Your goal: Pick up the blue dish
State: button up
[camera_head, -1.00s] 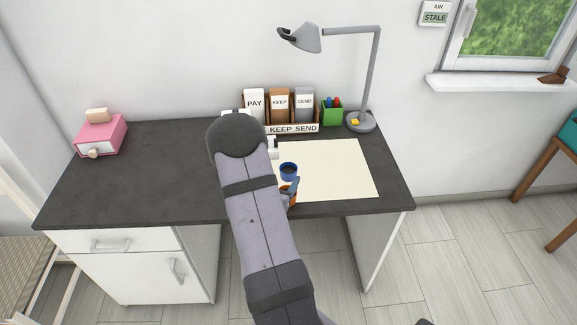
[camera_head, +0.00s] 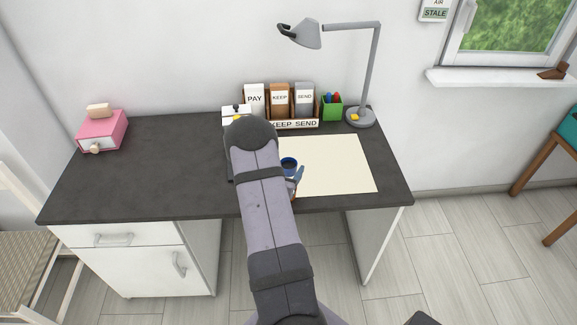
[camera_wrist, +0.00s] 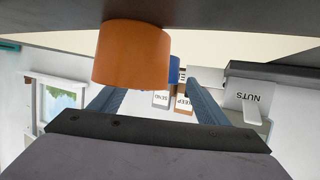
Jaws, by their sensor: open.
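The blue dish (camera_head: 289,163) is small and round with a dark inside. It sits on the cream desk pad (camera_head: 340,165), partly hidden by my arm and gripper. In the wrist view, which looks upside down, a small strip of the blue dish (camera_wrist: 174,70) shows behind an orange round object (camera_wrist: 131,55). My gripper (camera_head: 298,176) is low at the near side of the dish, beside the orange object. In the wrist view my gripper (camera_wrist: 156,88) has its fingers apart, with nothing clearly held. The orange object is much closer to the camera than the dish.
A pink box (camera_head: 102,132) stands at the desk's left. Labelled holders (camera_head: 279,100), a green pen cup (camera_head: 331,106) and a grey lamp (camera_head: 360,117) line the back. A box labelled NUTS (camera_wrist: 247,98) shows in the wrist view. The pad's right part is clear.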

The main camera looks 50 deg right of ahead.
jog(key=shift+w+d+f, duration=0.25)
jog(key=shift+d, duration=0.35)
jog(key=c, duration=1.1)
jog(key=shift+c, duration=0.2)
jog(key=shift+r, duration=0.15)
